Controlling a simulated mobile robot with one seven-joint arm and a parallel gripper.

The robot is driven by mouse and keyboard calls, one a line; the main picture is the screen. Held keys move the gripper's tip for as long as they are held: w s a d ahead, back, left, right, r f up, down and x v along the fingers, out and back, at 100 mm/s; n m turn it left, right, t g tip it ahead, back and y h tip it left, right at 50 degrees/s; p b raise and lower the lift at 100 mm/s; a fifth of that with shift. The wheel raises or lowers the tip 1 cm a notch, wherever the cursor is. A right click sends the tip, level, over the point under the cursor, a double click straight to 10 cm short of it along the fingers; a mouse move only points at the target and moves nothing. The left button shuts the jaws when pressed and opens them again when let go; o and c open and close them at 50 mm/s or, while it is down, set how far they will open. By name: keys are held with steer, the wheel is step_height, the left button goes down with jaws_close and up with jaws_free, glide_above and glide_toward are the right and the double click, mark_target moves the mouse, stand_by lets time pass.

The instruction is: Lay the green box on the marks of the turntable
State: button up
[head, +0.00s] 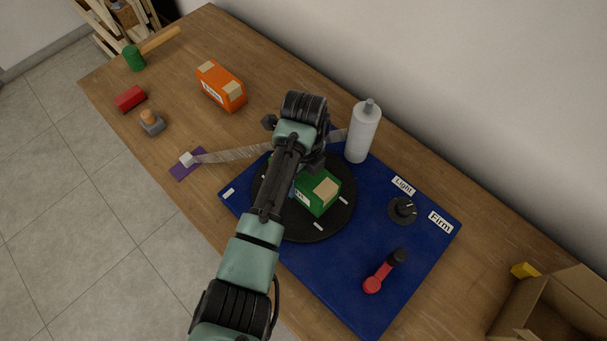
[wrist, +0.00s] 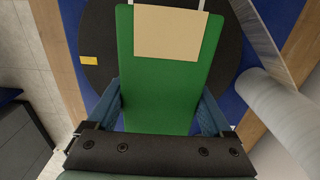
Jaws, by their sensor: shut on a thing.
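The green box (head: 319,191) with a tan label on its top is at the black turntable (head: 335,215) in the head view. My gripper (wrist: 164,112) is shut on the box, one finger on each side, in the wrist view. The box (wrist: 165,85) fills the middle of that view, over the dark turntable disc (wrist: 98,32). White marks show on the disc in the head view, and one yellowish mark (wrist: 89,60) shows in the wrist view. My arm hides part of the disc and box. I cannot tell whether the box touches the disc.
The turntable sits on a blue board (head: 337,277) with a dial (head: 402,210), a red-handled lever (head: 382,272) and a white bottle (head: 362,132) near it. A translucent strip (head: 228,155) runs to the disc's left. An orange box (head: 221,86) and a cardboard carton (head: 553,304) stand apart.

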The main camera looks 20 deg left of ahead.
steer(key=shift+f+b, duration=0.3)
steer(key=shift+f, duration=0.3)
steer(key=o, duration=1.5)
step_height(320, 180, up, 12)
steer(key=shift+f+p, duration=0.1)
steer(key=shift+p, duration=0.25)
steer(key=shift+r+p, duration=0.55)
steer(key=shift+r, duration=0.1)
